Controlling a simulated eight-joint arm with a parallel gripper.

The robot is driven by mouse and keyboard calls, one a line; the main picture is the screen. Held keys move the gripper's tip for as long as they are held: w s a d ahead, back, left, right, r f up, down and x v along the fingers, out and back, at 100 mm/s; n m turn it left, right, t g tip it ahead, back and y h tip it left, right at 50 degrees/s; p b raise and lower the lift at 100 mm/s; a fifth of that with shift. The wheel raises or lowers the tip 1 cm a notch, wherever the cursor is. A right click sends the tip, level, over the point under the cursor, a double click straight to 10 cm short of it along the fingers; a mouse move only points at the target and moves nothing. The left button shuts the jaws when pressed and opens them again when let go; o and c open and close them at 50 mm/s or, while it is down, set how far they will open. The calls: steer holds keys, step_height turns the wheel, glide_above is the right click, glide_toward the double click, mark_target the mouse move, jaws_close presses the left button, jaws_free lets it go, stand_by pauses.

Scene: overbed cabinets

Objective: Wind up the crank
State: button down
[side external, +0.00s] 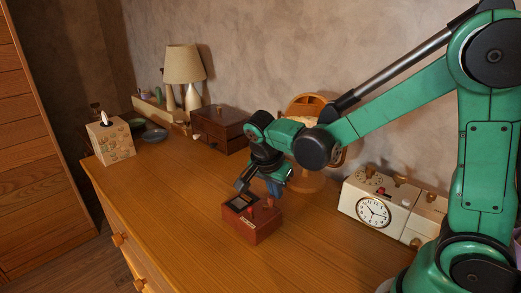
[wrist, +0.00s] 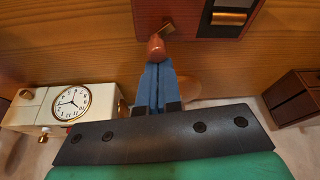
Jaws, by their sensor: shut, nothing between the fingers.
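A small red-brown box (side external: 262,229) with a dark framed top stands on the dresser in the side external view. Its body also shows at the top of the wrist view (wrist: 190,14). A crank with a reddish knob (wrist: 156,47) and a brass-coloured arm (wrist: 167,28) is on the box. My gripper (wrist: 152,68) has blue fingers closed together, their tips right at the knob with nothing between them. I cannot tell whether they touch it. In the side external view my gripper (side external: 273,190) is just above the box's back right side.
A white clock (side external: 372,212) stands right of the box on the dresser (side external: 165,205). A round wooden mirror stand (side external: 305,181) is behind my gripper. A dark wooden chest (side external: 220,130), a lamp (side external: 184,64) and a tissue box (side external: 111,143) stand farther back. The dresser's left front is clear.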

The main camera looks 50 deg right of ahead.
steer(key=shift+s+a+m+g, duration=0.15)
steer(key=shift+a+m+g, duration=0.2)
steer(key=shift+m, duration=0.45)
steer(key=shift+s+a, duration=0.15)
